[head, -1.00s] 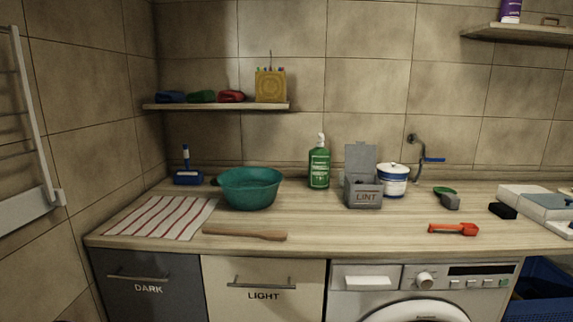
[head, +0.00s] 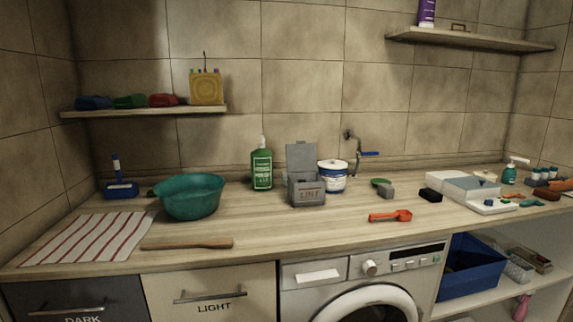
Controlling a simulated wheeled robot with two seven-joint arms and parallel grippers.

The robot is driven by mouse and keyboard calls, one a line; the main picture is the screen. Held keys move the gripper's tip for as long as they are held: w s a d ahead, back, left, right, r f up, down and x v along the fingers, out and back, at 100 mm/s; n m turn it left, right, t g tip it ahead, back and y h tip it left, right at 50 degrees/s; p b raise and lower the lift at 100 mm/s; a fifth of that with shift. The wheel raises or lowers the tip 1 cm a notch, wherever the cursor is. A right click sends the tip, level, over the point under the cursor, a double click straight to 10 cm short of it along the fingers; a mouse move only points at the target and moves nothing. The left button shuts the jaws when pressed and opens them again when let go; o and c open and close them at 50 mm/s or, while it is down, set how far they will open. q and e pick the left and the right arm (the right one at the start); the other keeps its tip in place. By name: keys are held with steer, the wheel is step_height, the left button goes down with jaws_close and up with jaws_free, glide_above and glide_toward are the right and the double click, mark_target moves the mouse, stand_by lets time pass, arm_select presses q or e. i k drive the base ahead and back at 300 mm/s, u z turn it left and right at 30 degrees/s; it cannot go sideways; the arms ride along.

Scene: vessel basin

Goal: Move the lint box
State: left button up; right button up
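The lint box (head: 307,190) is a small grey box with the word LINT on its front. It stands upright on the wooden counter, near the middle of the head view, with its grey lid (head: 301,156) raised at the back. Something inside the box is too small to make out. Neither of my grippers shows in the head view.
The counter (head: 300,225) is bare in front of the box. A green bottle (head: 261,168) and teal basin (head: 190,196) stand left. A white-blue tub (head: 332,177) stands close behind right. A red scoop (head: 390,216) lies front right. A washing machine (head: 365,292) is below.

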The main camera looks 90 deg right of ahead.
mark_target(312, 192)
steer(key=z, duration=3.55)
